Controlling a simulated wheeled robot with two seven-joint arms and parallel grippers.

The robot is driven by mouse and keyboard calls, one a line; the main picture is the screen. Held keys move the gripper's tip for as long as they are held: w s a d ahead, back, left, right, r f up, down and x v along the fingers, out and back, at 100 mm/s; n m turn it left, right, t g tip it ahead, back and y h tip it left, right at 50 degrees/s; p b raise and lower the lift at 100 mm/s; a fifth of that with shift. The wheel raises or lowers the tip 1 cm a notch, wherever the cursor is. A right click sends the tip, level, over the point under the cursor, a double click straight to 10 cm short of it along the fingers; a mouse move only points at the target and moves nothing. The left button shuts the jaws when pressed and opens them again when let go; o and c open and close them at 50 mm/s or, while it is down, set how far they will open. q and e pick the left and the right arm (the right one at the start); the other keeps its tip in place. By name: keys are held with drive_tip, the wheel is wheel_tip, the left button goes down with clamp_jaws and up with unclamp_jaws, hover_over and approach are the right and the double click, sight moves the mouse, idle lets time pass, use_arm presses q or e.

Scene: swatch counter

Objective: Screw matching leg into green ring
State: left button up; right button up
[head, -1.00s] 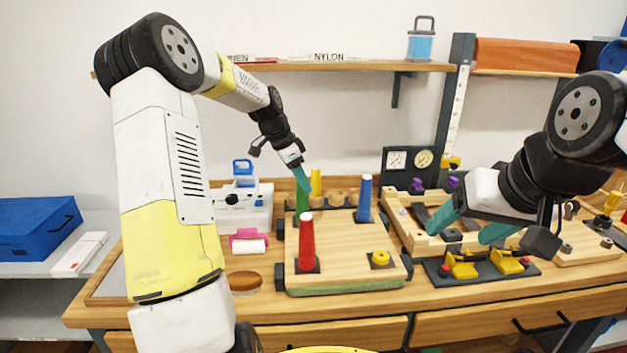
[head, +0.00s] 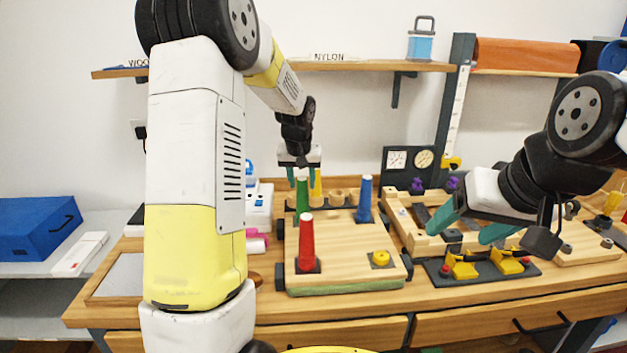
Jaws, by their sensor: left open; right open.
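A green leg (head: 302,198) stands upright at the back left of a wooden board (head: 340,240); I cannot make out a green ring at its foot. My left gripper (head: 304,176) is open, pointing down at the green leg's top, with one teal finger to each side. A red leg (head: 307,244) stands at the board's front left, a blue leg (head: 364,200) at its back right. A yellow ring (head: 380,258) sits on a dark plate at the front right. A yellow leg (head: 317,187) shows behind the green one. My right gripper (head: 470,228) is open and empty over the right side.
A wooden tray (head: 408,228) and a dark plate with yellow clamps (head: 478,268) lie below and beside my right gripper. Wooden holders (head: 336,197) stand behind the board. A shelf (head: 370,66) crosses above. The board's middle is clear.

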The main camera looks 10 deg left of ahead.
use_arm(q)
drive_tip(key=shift+n+y, duration=0.3)
drive_tip(key=shift+n, duration=0.7)
drive_tip(key=n+y, duration=0.1)
drive_tip(key=n, duration=0.1)
drive_tip(key=shift+d+n+g, duration=0.15)
drive_tip(key=shift+n+g, duration=0.15)
drive_tip(key=shift+n, duration=0.1)
drive_tip(key=n+y, duration=0.1)
drive_tip(key=n, duration=0.1)
drive_tip(key=shift+n+g, duration=0.3)
drive_tip(key=n+g, duration=0.1)
drive_tip(key=n, duration=0.2)
drive_tip(key=n+g+y, duration=0.1)
drive_tip(key=n, duration=0.2)
drive_tip(key=shift+c, duration=0.2)
